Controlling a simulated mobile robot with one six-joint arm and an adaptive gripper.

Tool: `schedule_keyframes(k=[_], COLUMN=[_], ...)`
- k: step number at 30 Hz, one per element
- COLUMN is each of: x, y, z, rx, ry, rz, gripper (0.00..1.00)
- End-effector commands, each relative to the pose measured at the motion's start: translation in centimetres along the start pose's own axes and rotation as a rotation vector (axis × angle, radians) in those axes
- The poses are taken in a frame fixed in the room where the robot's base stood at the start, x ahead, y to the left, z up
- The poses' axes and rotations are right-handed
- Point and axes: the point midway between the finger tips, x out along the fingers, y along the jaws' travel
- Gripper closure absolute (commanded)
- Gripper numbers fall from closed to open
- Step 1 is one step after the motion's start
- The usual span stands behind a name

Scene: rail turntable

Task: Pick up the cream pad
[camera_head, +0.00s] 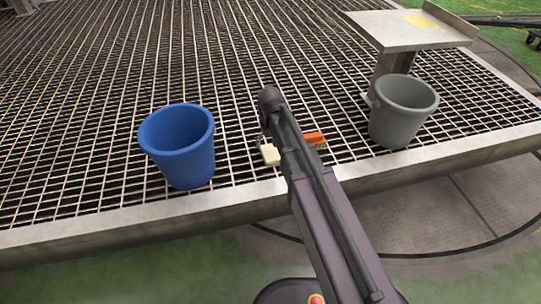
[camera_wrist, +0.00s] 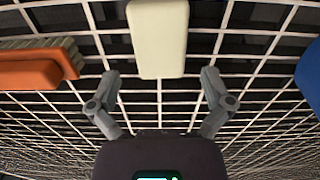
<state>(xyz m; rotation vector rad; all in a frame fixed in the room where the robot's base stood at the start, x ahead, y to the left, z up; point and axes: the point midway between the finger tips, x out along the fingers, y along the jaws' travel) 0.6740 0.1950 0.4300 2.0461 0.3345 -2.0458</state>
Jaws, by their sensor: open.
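The cream pad (camera_head: 270,154) lies on the metal grating, just left of my arm in the head view. In the wrist view the cream pad (camera_wrist: 158,38) is an upright-looking block shape at the top middle, ahead of my gripper (camera_wrist: 160,85). My gripper is open and empty, its two fingers spread on either side of the pad's line and short of its near end.
An orange brush (camera_head: 314,139) lies right of my arm; it shows at left in the wrist view (camera_wrist: 35,68). A blue bucket (camera_head: 180,150) stands left, a grey bucket (camera_head: 402,112) right. A metal stand (camera_head: 405,32) with a yellow patch is behind. The grating's frame edge (camera_head: 150,226) runs in front.

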Motion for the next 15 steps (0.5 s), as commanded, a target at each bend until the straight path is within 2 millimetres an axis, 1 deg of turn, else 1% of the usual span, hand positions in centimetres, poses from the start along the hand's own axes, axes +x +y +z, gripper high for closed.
schedule_keyframes(k=[1, 15], x=[0.6, 4.1], y=[0.0, 0.0], z=[0.0, 0.1], rx=[0.000, 0.000], ry=[0.000, 0.000], rz=[0.000, 0.000], gripper=[0.00, 0.00])
